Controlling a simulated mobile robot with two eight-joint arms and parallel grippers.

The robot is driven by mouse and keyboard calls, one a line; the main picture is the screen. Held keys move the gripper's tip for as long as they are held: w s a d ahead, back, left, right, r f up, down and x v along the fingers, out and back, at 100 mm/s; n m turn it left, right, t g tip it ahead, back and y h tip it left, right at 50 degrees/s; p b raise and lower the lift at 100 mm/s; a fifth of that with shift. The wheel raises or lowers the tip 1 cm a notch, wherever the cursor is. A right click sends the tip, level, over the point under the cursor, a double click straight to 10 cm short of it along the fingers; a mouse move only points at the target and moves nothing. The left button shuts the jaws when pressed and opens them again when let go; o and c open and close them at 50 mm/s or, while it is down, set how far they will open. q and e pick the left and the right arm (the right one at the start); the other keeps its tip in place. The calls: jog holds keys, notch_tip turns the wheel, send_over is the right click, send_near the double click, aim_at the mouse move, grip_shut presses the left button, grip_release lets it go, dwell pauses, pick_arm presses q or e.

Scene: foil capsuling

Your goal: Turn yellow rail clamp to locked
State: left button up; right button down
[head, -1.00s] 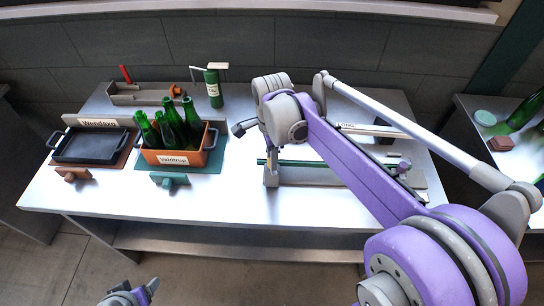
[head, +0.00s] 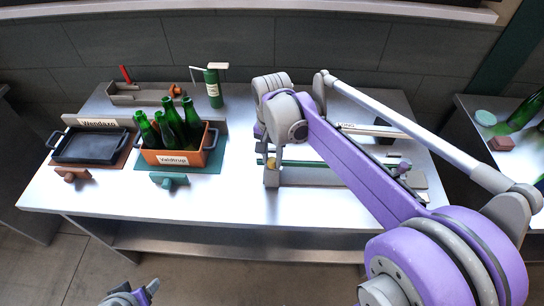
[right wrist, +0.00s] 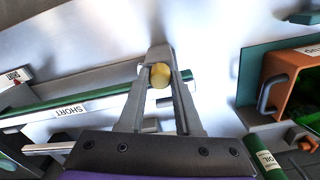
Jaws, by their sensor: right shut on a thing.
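The yellow rail clamp (right wrist: 160,76) shows as a round yellow knob in the right wrist view, at the end of a green rail (right wrist: 100,100). My right gripper (right wrist: 158,66) is shut on this knob, with one finger on each side. In the head view the yellow clamp (head: 271,178) is a small patch at the left end of the rail fixture, below my right arm. The clamp's lower part and any lock marking are hidden. My left gripper (head: 138,296) is at the bottom edge of the head view, away from the table, and its jaw opening is unclear.
An orange crate (head: 207,158) of green bottles and a black tray (head: 92,146) stand left of the fixture. A green oil bottle (head: 213,90) stands behind. The table's front strip (head: 235,208) is clear. A side table with bottles is at right.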

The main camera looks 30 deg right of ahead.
jog(key=n, duration=0.5)
jog(key=shift+n, duration=0.3)
jog(key=n, duration=1)
jog(key=shift+n, duration=0.4)
jog(key=n, duration=0.4)
jog(key=shift+n, duration=0.7)
jog(key=c, duration=0.6)
grip_release()
jog(key=shift+r, duration=0.1)
